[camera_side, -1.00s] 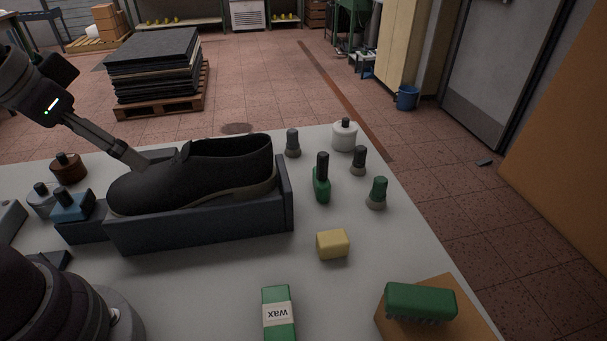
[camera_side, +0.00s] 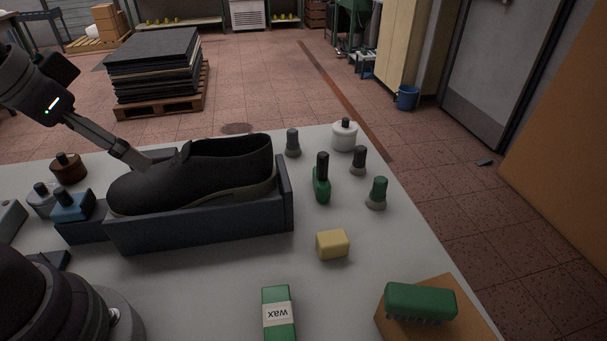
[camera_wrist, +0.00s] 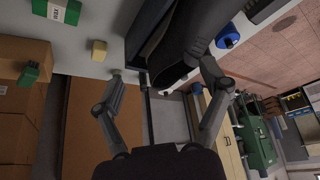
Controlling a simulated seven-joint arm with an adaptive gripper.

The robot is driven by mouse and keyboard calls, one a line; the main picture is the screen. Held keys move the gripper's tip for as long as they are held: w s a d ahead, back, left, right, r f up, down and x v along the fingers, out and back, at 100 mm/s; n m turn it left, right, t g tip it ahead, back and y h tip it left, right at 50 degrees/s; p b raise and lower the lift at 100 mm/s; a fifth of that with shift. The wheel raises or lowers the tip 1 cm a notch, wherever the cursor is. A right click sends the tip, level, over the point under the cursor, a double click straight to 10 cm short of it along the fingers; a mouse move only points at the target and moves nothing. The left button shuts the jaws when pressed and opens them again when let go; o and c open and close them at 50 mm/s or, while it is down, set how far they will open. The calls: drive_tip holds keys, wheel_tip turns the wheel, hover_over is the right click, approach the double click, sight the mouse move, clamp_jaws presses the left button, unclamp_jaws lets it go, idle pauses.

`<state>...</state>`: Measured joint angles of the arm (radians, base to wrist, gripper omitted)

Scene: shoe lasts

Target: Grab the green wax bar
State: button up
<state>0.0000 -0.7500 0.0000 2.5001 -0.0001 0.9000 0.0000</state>
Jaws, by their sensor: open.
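The green wax bar (camera_side: 279,325), with a white "wax" label, lies on the grey table at the front middle in the side view. It also shows at the upper left of the wrist view (camera_wrist: 68,12). My gripper (camera_wrist: 161,72) is open and empty in the wrist view, its two fingers spread wide. In the side view my gripper (camera_side: 137,160) hangs by the black shoe's toe, left of the wax bar and well apart from it. The shoe hides part of its tip there, and I cannot tell whether it touches the shoe.
A black shoe (camera_side: 200,175) sits in a dark holder (camera_side: 205,228) between my gripper and the wax bar. A yellow block (camera_side: 333,245) lies behind the bar. A green brush (camera_side: 420,302) rests on an orange-brown block (camera_side: 452,327) at right. Several bottles stand farther back.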

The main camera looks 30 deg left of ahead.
drive_tip(key=o, duration=0.3)
drive_tip(key=m+g, duration=0.5)
drive_tip(key=m, duration=0.4)
hover_over(277, 314)
wheel_tip(277, 314, down, 9)
drive_tip(key=shift+d+f+m+g, duration=0.15)
drive_tip(key=shift+d+f+m, duration=0.05)
drive_tip(key=shift+f, duration=0.45)
drive_tip(key=shift+d+f+m+g, duration=0.15)
drive_tip(key=shift+f+m, duration=0.05)
drive_tip(key=shift+f, duration=0.4)
drive_tip(key=f, duration=0.9)
drive_tip(key=shift+a+f, duration=0.2)
drive_tip(key=shift+a, duration=0.15)
